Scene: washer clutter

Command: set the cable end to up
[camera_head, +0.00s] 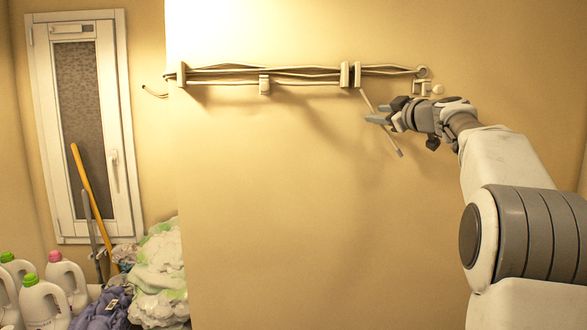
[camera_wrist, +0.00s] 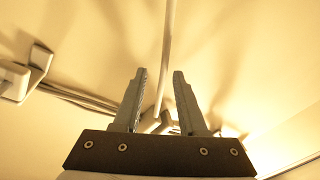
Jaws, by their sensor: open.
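The cable end (camera_head: 397,150) is the lower tip of a thin pale cable that hangs slanting down to the right from the wall run. My gripper (camera_head: 374,113) is beside this hanging piece, high on the wall, with its fingers pointing left. In the wrist view my gripper (camera_wrist: 160,73) is open, and the pale cable (camera_wrist: 168,45) runs between or just beyond its two fingers. I cannot tell whether it touches either finger.
A narrow window (camera_head: 82,120) is at left. Bottles (camera_head: 65,280), a laundry heap (camera_head: 160,270) and a yellow handle (camera_head: 90,195) stand below it. The lower wall is clear.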

